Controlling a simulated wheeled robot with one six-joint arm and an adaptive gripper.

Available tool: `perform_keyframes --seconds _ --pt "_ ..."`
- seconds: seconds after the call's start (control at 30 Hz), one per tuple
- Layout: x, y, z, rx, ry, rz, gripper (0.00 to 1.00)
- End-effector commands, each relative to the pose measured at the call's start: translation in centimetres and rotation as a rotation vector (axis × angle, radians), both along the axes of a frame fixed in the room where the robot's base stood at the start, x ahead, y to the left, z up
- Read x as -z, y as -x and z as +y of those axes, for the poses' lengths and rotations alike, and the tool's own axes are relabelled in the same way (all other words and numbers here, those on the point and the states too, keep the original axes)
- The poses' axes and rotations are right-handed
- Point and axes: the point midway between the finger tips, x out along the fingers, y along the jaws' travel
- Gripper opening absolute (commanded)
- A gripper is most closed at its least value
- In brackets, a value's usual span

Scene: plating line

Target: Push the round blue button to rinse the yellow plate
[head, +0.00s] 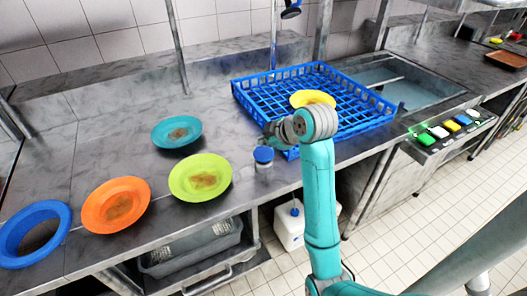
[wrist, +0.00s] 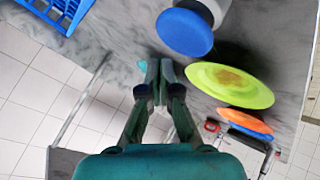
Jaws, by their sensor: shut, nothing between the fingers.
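The round blue button (head: 263,154) caps a short pale post on the counter, near its front edge. It shows in the wrist view (wrist: 186,32) as a blue disc at the top, beyond and right of my fingertips. In the head view my wrist is just right of the button and partly hides the rack's front; the fingers are hard to make out there.
Stained teal (head: 177,132), lime (head: 200,178) and orange (head: 116,205) plates lie on the counter left of the button, with a blue plate (head: 32,232) at far left. A sink (head: 415,88) and a panel of coloured square buttons (head: 441,132) are right.

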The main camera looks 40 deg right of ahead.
Motion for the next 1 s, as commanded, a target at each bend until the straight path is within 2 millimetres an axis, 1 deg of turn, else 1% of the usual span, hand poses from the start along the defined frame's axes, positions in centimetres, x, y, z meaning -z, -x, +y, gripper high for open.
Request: perform_keyframes --seconds 0.1,0.27,1.0 --pt "0.72 -0.28 0.21 -0.001 -0.001 0.001 0.00" --pt "1.11 -0.47 0.28 -0.001 0.000 0.001 0.00" --pt "1.11 -0.49 0.27 -0.001 0.000 0.001 0.00"
